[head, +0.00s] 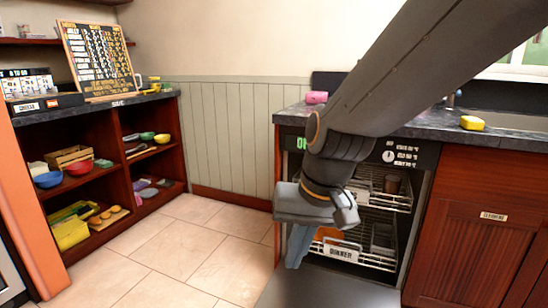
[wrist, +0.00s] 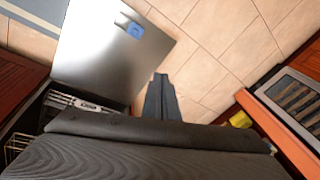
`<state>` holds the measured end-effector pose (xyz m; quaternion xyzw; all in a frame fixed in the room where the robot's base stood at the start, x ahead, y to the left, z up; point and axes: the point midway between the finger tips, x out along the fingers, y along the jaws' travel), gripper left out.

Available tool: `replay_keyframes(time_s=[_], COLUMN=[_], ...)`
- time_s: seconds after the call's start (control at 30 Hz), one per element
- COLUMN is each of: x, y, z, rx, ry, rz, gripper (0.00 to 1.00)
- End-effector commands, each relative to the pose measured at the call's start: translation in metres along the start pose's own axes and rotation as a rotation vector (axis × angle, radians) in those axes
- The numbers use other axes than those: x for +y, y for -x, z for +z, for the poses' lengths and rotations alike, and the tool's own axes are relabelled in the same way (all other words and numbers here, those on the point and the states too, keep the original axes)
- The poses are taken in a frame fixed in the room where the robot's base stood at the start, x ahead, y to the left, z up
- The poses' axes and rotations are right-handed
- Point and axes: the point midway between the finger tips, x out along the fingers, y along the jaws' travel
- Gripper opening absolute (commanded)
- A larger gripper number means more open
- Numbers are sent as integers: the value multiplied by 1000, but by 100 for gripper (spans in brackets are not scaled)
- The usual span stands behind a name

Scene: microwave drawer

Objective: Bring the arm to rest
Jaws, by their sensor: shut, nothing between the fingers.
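My arm reaches in from the upper right of the head view and bends down in front of the open dishwasher (head: 408,215). My gripper (head: 297,262) points down at the dishwasher's front left, above the lowered door (head: 330,292). Its fingers are together with nothing between them. In the wrist view the shut fingers (wrist: 160,82) show over the tiled floor, beside the steel inner face of the door (wrist: 95,55). My wrist and forearm hide part of the racks and the counter.
Racks (head: 385,200) inside the dishwasher hold a dark cup (head: 392,184). A yellow sponge (head: 472,123) and a pink item (head: 316,97) lie on the counter. Open shelves (head: 105,160) with bowls stand at left. The tiled floor (head: 165,240) between is clear.

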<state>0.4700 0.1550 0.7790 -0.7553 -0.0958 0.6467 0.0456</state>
Motion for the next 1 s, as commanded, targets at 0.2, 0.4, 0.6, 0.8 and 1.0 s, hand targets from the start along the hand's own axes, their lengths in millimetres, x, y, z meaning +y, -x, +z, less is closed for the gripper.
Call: replay_keyframes(time_s=[0.2, 0.4, 0.6, 0.8, 1.0], x=[27, 49, 54, 61, 75], y=[9, 18, 33, 50, 78], z=[64, 107, 100, 96, 92], rx=[-101, -177, -172, -168, -165], ry=[130, 214, 178, 140, 82], rz=[70, 125, 132, 142, 157], gripper=[0, 0, 0, 0, 0])
